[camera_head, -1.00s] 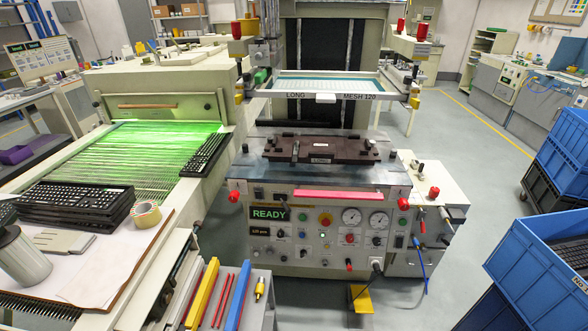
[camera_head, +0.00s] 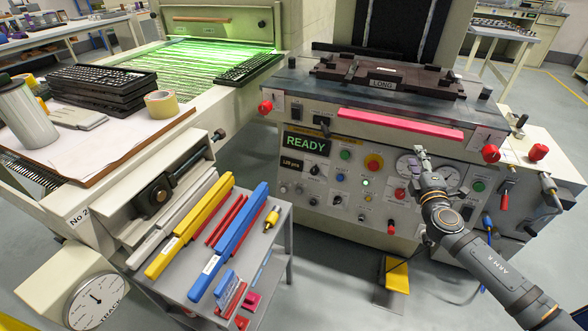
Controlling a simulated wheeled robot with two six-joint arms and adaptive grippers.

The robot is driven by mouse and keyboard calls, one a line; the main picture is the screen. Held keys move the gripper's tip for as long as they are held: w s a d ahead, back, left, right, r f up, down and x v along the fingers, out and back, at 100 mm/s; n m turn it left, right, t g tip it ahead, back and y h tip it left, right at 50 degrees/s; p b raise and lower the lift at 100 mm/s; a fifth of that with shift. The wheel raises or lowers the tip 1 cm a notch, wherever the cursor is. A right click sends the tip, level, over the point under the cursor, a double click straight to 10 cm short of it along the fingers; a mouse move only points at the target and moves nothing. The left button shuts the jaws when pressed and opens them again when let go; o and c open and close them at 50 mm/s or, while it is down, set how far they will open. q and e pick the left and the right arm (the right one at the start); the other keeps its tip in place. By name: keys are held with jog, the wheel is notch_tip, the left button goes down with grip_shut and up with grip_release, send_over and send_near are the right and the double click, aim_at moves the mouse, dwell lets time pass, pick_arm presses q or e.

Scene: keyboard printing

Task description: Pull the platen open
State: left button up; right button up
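The platen (camera_head: 325,71) is a dark brown plate marked LONG on top of the printing machine (camera_head: 300,98). A long pink-red bar (camera_head: 400,124) runs along the machine's front edge below the platen. My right gripper (camera_head: 418,158) is in front of the machine's control panel, below the pink-red bar and apart from it. Its fingers are small in the picture, and I cannot tell whether they are open or shut. My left gripper is not in view.
Red knobs (camera_head: 491,153) stand at the front corners of the machine. A small table (camera_head: 262,250) with yellow, blue and red squeegees stands at the lower middle. A conveyor dryer (camera_head: 180,62) and stacked black keyboards (camera_head: 100,88) are at left. A yellow pedal (camera_head: 397,275) is on the floor.

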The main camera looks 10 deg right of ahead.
aim_at(400, 128)
jog(key=w+a+r, duration=0.1)
jog(key=r, duration=0.1)
jog(key=w+a+r+n+t, duration=0.1)
jog(key=w+a+r+n+t+y, duration=0.1)
jog(key=r, duration=0.1)
jog(key=shift+w+a+r, duration=0.15)
jog(key=shift+w+r, duration=0.05)
jog(key=shift+r, duration=0.15)
jog(key=p+x, duration=0.3)
jog(key=x, duration=0.3)
jog(key=shift+w+a+f, duration=0.1)
jog(key=shift+a+f, duration=0.05)
jog(key=shift+f, duration=0.05)
jog(key=shift+w+f, duration=0.1)
jog(key=shift+w, duration=0.25)
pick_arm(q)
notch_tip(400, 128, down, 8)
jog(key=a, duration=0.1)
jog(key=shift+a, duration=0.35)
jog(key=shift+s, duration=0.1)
pick_arm(e)
jog(key=shift+c, duration=0.3)
grip_shut()
